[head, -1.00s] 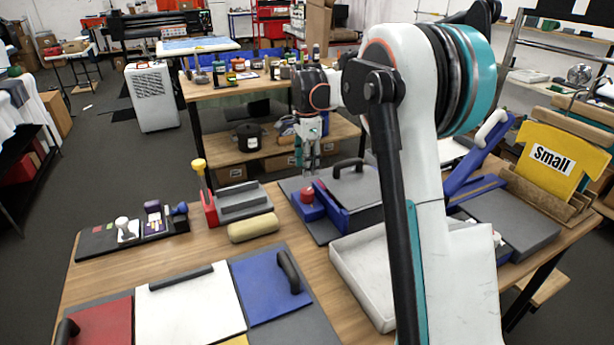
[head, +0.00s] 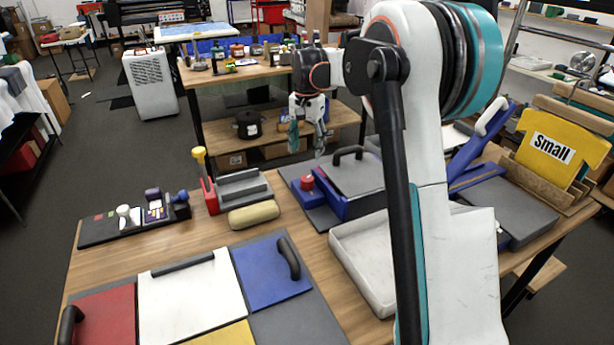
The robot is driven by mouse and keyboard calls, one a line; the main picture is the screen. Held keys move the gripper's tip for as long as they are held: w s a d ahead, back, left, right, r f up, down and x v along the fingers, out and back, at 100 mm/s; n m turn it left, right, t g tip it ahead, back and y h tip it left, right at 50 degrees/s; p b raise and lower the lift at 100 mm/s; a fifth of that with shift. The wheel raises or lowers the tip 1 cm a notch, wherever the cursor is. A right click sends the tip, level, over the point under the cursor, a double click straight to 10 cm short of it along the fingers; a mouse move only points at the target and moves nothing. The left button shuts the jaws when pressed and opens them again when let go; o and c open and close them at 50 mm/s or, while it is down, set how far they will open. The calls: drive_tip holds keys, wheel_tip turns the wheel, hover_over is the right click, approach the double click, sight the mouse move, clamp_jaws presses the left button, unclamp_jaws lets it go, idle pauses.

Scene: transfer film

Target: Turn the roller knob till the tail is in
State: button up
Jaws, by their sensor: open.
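A red round knob (head: 308,183) stands at the left end of a blue box-like device (head: 335,205) with a grey top and a black handle, in the head view. I take it to be the roller knob, but cannot be sure. My gripper (head: 307,148) is open and empty, its two fingers pointing down and apart. It appears above and behind the knob, not touching it. I cannot make out a film tail at this device.
My arm hides part of the table's right side. A pale tray (head: 365,262) lies in front of the device. A tan roll (head: 253,215) and a red-and-yellow tool (head: 207,185) stand to its left. Coloured flat pads (head: 190,298) cover the front.

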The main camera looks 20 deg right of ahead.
sight(307, 178)
wheel_tip(307, 178, down, 12)
drive_tip(key=n, duration=0.9)
drive_tip(key=n+b, duration=0.1)
drive_tip(key=n, duration=0.8)
drive_tip(key=n+b, duration=0.1)
drive_tip(key=n, duration=0.8)
drive_tip(key=shift+f, duration=0.25)
drive_tip(key=shift+c, duration=0.2)
drive_tip(key=c, duration=1)
